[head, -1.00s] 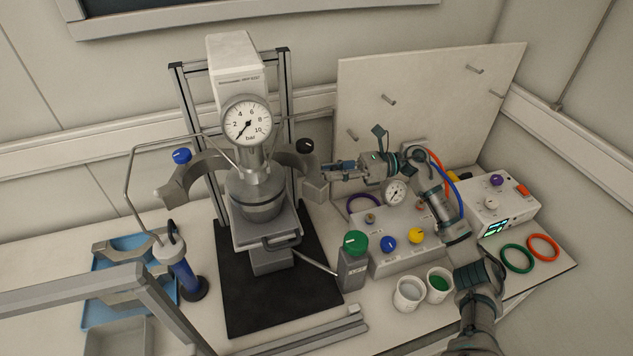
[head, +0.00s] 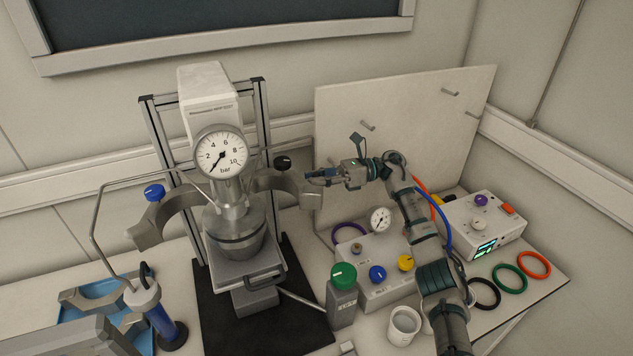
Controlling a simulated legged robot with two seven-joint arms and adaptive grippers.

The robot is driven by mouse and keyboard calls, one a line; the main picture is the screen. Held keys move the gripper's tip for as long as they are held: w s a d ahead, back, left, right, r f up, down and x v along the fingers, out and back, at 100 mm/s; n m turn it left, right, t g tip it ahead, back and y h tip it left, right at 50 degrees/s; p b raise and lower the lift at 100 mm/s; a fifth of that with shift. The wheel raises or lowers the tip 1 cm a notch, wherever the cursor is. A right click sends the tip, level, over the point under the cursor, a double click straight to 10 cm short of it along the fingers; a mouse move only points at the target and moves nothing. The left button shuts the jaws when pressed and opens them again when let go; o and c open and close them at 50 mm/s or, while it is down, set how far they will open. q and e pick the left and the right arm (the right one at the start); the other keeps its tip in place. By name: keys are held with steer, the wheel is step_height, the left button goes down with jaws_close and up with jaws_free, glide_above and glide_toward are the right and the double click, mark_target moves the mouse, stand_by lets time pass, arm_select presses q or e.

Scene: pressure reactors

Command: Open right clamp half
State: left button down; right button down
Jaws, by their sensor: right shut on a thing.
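The reactor vessel (head: 235,238) stands under a round pressure gauge (head: 221,153) in the upright frame. The right clamp half (head: 282,180) is a grey curved arm standing out to the right of the vessel, apart from it, with a black knob (head: 283,162) above it. The left clamp half (head: 147,234) stands out to the left, with a blue knob (head: 154,192). My right gripper (head: 314,177) is at the outer end of the right clamp half and is shut on it; the fingertips are small in view. My left gripper is not in view.
A white panel with pegs (head: 400,115) stands behind my right arm. A blue tray (head: 140,340) lies left.

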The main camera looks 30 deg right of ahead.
steer(key=shift+w+d, duration=0.1)
steer(key=c, duration=0.9)
jaws_free()
steer(key=shift+c, duration=0.2)
steer(key=v, duration=0.7)
steer(key=shift+d+f, duration=0.15)
steer(key=shift+d, duration=0.2)
